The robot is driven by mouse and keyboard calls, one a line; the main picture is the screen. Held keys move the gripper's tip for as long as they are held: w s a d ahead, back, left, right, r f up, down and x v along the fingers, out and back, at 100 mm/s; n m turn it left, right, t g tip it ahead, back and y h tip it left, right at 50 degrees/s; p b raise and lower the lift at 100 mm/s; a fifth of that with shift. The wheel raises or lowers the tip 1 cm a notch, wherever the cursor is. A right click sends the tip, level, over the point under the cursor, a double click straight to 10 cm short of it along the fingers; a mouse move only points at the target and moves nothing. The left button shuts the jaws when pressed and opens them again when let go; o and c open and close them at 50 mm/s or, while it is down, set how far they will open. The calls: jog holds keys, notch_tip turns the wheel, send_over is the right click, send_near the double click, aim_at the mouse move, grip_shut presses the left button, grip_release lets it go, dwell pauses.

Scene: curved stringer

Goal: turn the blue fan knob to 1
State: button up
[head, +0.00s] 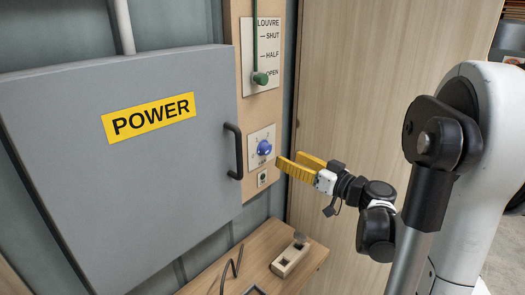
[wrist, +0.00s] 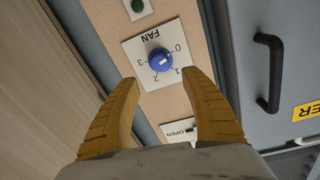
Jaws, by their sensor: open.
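The blue fan knob (head: 264,147) sits on a white square plate on a wooden strip, right of the grey cabinet. In the wrist view the knob (wrist: 159,60) appears upside down, with the marks 0, 1, 2 and 3 around it and the word FAN above. A pale mark on its face lies toward the 0 and 1 side; I cannot tell exactly where it points. My gripper (head: 288,160) has yellow fingers, open and empty, just right of and slightly below the knob. In the wrist view the fingertips (wrist: 160,78) are spread on either side of the dial, apart from the knob.
The grey POWER cabinet (head: 120,150) with its black handle (head: 235,151) stands close left of the knob. A green louvre lever (head: 260,78) is above it. A small dark button (head: 263,178) is below. A wooden shelf (head: 318,256) holds a block.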

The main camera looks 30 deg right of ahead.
aim_at(269, 150)
jog(key=b+x, duration=0.2)
jog(key=x, duration=0.6)
jog(key=shift+w+a+f, duration=0.1)
jog(key=shift+w, duration=0.25)
grip_shut()
